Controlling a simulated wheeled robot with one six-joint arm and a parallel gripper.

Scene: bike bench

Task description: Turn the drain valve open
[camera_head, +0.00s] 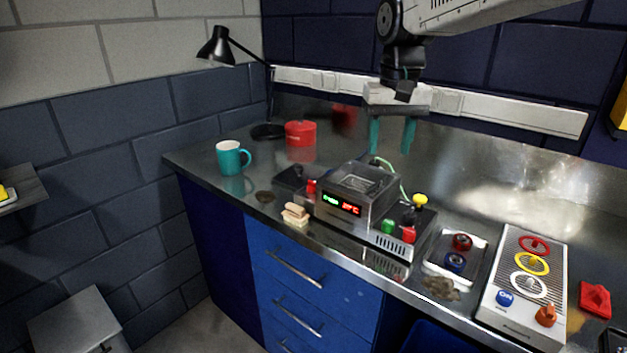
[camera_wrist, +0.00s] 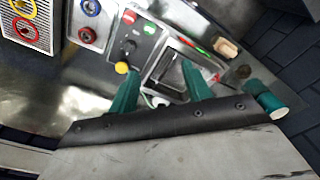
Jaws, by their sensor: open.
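A grey bench machine (camera_head: 352,197) with a lit green and red display stands on the metal counter. A small red part (camera_head: 311,186) sits at its left side, and a yellow knob (camera_head: 420,200) stands up on its right side with green and red buttons below. I cannot tell for sure which part is the drain valve. In the wrist view the yellow knob (camera_wrist: 122,68) is left of the fingers. My gripper (camera_head: 392,148) is open and empty, its teal fingers pointing down, above and behind the machine. It also shows in the wrist view (camera_wrist: 158,80).
A teal mug (camera_head: 230,158), red pot (camera_head: 300,133) and black lamp (camera_head: 219,48) are at the left. A tray (camera_head: 437,264) with red and blue parts and a ring panel (camera_head: 508,270) stand right. A cable (camera_head: 392,173) runs behind the machine.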

